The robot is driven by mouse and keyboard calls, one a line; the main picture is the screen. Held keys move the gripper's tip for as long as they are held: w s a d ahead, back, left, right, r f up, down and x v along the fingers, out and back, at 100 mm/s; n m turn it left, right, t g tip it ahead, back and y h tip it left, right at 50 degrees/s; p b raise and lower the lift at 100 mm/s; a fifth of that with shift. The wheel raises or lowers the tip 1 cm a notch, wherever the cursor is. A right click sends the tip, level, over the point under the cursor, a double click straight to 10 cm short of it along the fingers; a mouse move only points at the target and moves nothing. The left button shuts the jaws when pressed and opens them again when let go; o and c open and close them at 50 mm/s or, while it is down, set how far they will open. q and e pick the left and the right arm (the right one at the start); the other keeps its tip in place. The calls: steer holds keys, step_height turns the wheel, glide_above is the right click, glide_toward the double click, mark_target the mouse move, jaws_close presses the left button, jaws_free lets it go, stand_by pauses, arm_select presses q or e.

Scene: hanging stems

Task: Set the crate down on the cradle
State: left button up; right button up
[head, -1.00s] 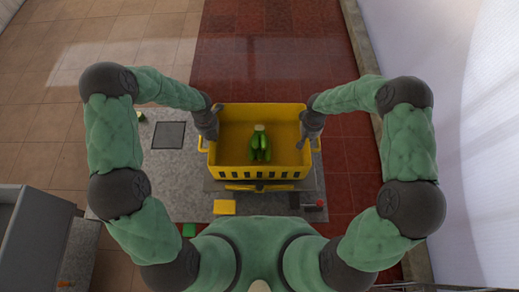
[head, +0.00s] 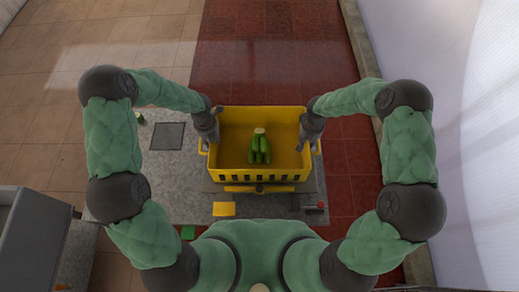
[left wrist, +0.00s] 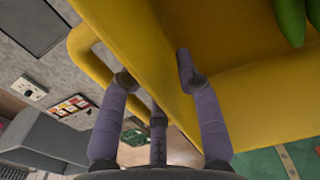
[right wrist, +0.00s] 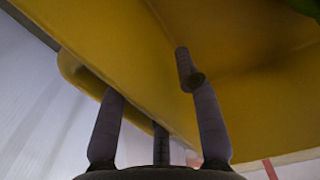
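The yellow crate (head: 232,172) is level between my two grippers, with green bananas (head: 259,148) standing inside it. My left gripper (head: 209,138) is closed at its left side, one finger inside the wall and one outside by the handle (left wrist: 83,50). My right gripper (head: 309,138) grips the right side the same way; its outer fingertip is hidden behind yellow plastic in the right wrist view (right wrist: 150,80). What looks like the cradle (head: 258,189) shows as a yellow bar below the crate's front, mostly hidden. I cannot tell whether crate and cradle touch.
The grey speckled table (head: 175,180) lies under the crate. A dark square plate (head: 167,136) is to the left. A yellow block (head: 224,209), a green block (head: 188,232) and a red-ended item (head: 320,206) lie nearer me. A white wall (head: 455,120) is at right.

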arm_select(q)
step_height(320, 180, up, 12)
steer(key=shift+f, duration=0.2)
arm_select(e)
step_height(320, 180, up, 12)
stand_by(0.6)
arm_select(q)
steer(key=shift+r, duration=0.1)
arm_select(e)
steer(key=shift+r, duration=0.1)
